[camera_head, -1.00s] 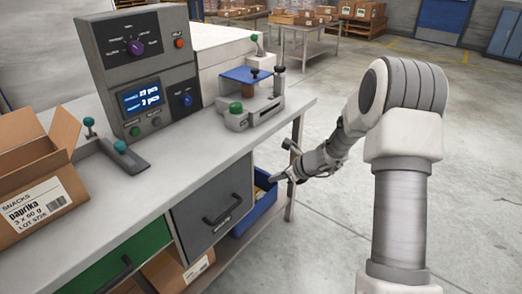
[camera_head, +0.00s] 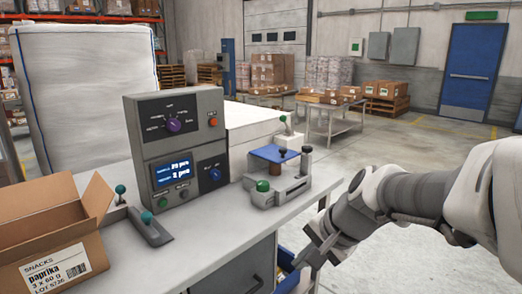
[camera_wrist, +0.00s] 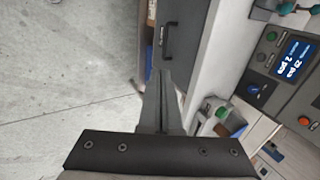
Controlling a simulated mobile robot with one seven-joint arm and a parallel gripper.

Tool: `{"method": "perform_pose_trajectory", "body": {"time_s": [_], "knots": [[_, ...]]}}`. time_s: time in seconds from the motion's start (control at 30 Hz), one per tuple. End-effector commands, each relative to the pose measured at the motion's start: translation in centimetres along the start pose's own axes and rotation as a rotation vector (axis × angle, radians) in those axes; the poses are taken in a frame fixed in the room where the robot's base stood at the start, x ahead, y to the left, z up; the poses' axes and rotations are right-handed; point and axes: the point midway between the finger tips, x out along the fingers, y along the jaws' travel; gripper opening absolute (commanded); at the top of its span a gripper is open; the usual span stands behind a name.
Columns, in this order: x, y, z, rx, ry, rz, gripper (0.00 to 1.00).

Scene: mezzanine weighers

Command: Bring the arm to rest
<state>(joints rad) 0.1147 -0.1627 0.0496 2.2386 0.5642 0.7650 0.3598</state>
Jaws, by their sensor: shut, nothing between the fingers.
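My gripper (camera_head: 304,262) is in the lower middle of the head view, beside the right end of the bench (camera_head: 230,238), on its floor side. My arm reaches in from the right edge, bent. In the wrist view my gripper (camera_wrist: 161,75) has its fingers together and empty, over the floor close to the drawer front (camera_wrist: 180,45). I cannot tell from these views whether it touches the bench.
The control box (camera_head: 180,150), a blue-topped weigher (camera_head: 275,153) and an open paprika carton (camera_head: 55,250) stand on the bench. A blue bin (camera_head: 288,280) is partly hidden below. Open floor (camera_head: 430,150) lies to the right and behind.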

Motion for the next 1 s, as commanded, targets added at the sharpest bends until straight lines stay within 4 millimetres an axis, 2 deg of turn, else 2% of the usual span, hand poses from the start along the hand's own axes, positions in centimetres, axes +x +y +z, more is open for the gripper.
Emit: {"method": "perform_pose_trajectory", "body": {"time_s": [0.1, 0.3, 0.6, 0.67, 1.0], "knots": [[-2.9, 1.9, 2.1, -0.205, 0.051, 0.045, 0.0], [-6.6, 5.9, 4.5, -0.523, 0.133, 0.144, 0.0], [-10.2, 11.1, 6.2, -0.863, 0.234, 0.289, 0.0], [-12.1, 9.9, 6.0, -0.864, 0.23, 0.293, 0.0], [-18.9, 5.8, 5.8, -0.857, 0.227, 0.291, 0.0]]}}
